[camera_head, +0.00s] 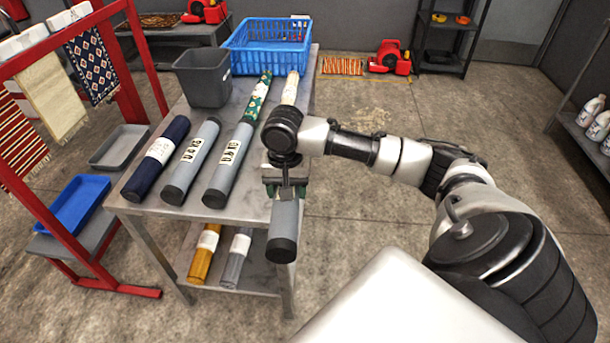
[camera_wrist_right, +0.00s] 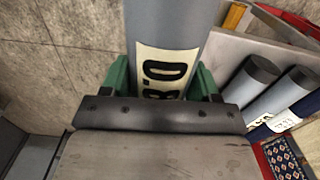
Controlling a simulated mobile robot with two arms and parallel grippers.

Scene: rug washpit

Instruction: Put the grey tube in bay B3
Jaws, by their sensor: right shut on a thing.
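My right gripper (camera_head: 287,188) is shut on a grey tube (camera_head: 284,218) with a dark end cap, held beside the table's right edge. The right wrist view shows the tube (camera_wrist_right: 165,18) between the green jaws, with a white label bearing large black characters, partly hidden. Two more grey tubes with white labels, the left one (camera_head: 190,168) and the right one (camera_head: 226,178), lie side by side on the metal table (camera_head: 165,207). No marking that I can read as bay B3 shows. My left gripper is not in view.
A dark blue roll (camera_head: 142,180), a green patterned roll (camera_head: 257,97), a grey bin (camera_head: 204,80) and a blue crate (camera_head: 262,62) are on the table. Its lower shelf holds a yellow roll (camera_head: 203,257) and a grey roll (camera_head: 236,262). A red rack (camera_head: 68,50) stands left.

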